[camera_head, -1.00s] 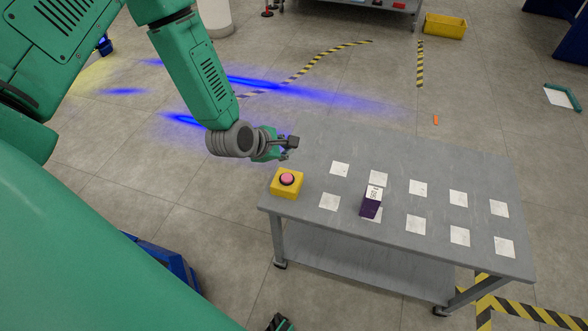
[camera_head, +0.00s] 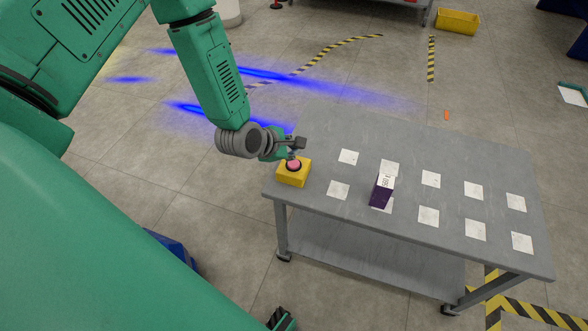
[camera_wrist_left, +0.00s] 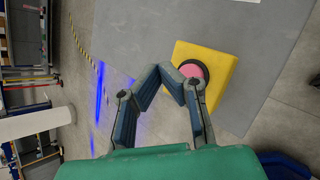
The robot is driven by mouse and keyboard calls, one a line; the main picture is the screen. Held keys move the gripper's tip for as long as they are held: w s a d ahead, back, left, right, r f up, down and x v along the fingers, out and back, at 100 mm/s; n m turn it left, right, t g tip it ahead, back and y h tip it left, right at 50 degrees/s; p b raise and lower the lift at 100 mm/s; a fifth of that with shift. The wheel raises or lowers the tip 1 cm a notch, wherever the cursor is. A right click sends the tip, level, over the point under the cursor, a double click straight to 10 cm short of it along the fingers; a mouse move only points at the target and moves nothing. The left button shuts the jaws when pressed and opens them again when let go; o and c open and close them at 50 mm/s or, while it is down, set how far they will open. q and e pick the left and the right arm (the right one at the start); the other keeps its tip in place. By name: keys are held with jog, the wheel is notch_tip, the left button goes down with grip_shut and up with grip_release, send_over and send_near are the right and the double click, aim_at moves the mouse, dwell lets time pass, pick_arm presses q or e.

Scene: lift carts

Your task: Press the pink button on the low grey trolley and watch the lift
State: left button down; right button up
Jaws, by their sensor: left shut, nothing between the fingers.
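The low grey trolley (camera_head: 420,158) stands on the floor at the right of the head view. A yellow box (camera_head: 291,177) with a round pink button (camera_head: 294,164) sits at its near left corner. My left gripper (camera_head: 298,150) is shut and empty, with its fingertips just above and behind the button. In the left wrist view the shut fingertips (camera_wrist_left: 178,80) lie beside the pink button (camera_wrist_left: 192,71) on the yellow box (camera_wrist_left: 222,72). I cannot tell whether they touch it. My right gripper does not show.
A purple box (camera_head: 381,190) with a white label stands on the trolley among several white squares. A yellow bin (camera_head: 457,22) and a small orange object (camera_head: 446,115) are on the floor behind. Black-and-yellow tape (camera_head: 530,315) marks the floor at front right.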

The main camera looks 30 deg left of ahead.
aim_at(294, 164)
pick_arm(q)
jog(key=shift+f+b, duration=0.55)
jog(key=shift+f, duration=0.75)
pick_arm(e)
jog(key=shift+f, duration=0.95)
pick_arm(q)
jog(key=shift+f, duration=0.35)
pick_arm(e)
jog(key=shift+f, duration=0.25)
